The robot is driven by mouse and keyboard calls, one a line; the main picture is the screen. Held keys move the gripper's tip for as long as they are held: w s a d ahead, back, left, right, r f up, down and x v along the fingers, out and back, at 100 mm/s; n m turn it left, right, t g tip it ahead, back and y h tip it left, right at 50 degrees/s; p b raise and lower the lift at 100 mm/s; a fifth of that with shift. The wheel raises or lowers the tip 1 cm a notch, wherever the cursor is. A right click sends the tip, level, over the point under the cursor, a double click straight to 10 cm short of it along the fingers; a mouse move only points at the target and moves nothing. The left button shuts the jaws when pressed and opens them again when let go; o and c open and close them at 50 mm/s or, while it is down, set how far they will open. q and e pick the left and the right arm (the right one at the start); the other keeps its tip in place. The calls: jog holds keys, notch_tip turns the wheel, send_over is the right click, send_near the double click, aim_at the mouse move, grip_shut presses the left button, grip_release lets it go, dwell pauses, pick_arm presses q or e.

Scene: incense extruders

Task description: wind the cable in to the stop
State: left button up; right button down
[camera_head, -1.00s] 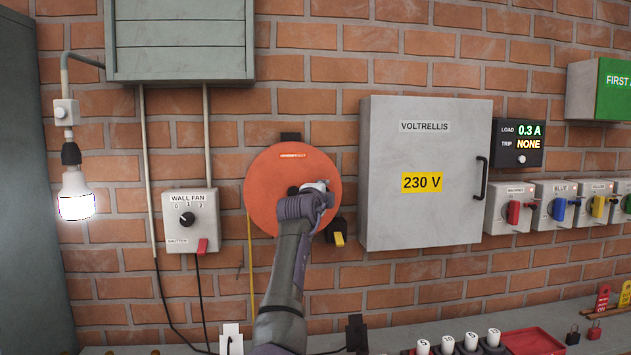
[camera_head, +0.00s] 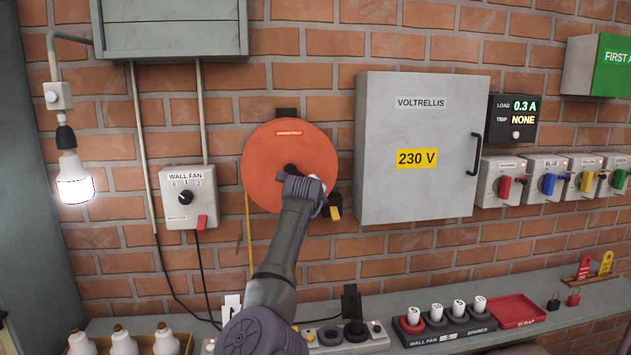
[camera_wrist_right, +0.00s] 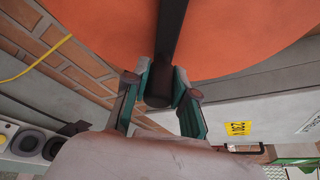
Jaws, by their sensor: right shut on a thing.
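The orange cable reel (camera_head: 265,160) hangs on the brick wall, with a dark crank arm (camera_head: 291,171) at its middle. The yellow cable (camera_head: 249,235) hangs straight down from the reel's left side; it also shows in the right wrist view (camera_wrist_right: 38,58). My right gripper (camera_wrist_right: 160,92) is shut on the crank's dark handle (camera_wrist_right: 158,96), a finger on each side, in front of the reel's lower right. In the head view my own wrist hides most of the grip. A black block with a yellow tab (camera_head: 335,212) sits at the reel's lower right. My left gripper is out of view.
A grey 230 V cabinet (camera_head: 420,190) stands close to the reel's right, and a wall fan switch box (camera_head: 188,197) to its left. Below is a grey shelf (camera_head: 380,298) with sockets, a fuse tray (camera_head: 440,332) and a red scrap tray (camera_head: 515,310).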

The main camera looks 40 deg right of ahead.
jog(key=shift+a+f+m, duration=0.15)
jog(key=shift+f+m, duration=0.15)
jog(key=shift+f, duration=0.1)
jog(key=c, duration=0.9)
grip_release()
jog(key=shift+v, duration=3.7)
